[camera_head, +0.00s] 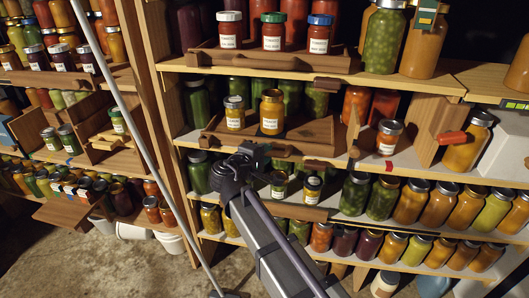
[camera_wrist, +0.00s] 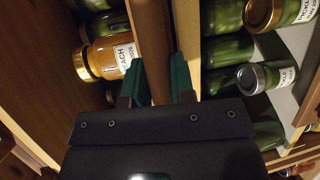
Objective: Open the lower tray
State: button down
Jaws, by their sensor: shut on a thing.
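A dark wooden tray (camera_head: 222,133) with jars labelled as peach sits on the middle shelf of the central rack, below a similar upper tray (camera_head: 310,62) with tomato jars. My gripper (camera_head: 258,152) is at the front of the peach tray. In the wrist view, my gripper's green fingers (camera_wrist: 160,78) are shut on a dark wooden bar (camera_wrist: 152,35) along the tray's front. A peach jar (camera_wrist: 106,57) is to the left of the bar. The gripped spot is partly hidden by my arm in the head view. How far the tray stands out is unclear.
Pickle jars (camera_head: 312,187) stand just below my gripper, and one shows close on the right in the wrist view (camera_wrist: 262,76). Rows of jars (camera_head: 437,205) fill the lower shelves. An orange-handled part (camera_head: 452,137) juts out at the right. A wooden flap (camera_head: 62,214) sticks out at the left.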

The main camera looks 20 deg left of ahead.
jog(key=s+d, duration=0.2)
jog(key=s, duration=1.8)
jog(key=shift+s, duration=0.3)
jog(key=c, duration=1)
grip_release()
jog(key=p+v, duration=0.2)
jog(key=v, duration=0.8)
jog(key=shift+s+a+r, duration=0.15)
jog(key=shift+s, duration=0.25)
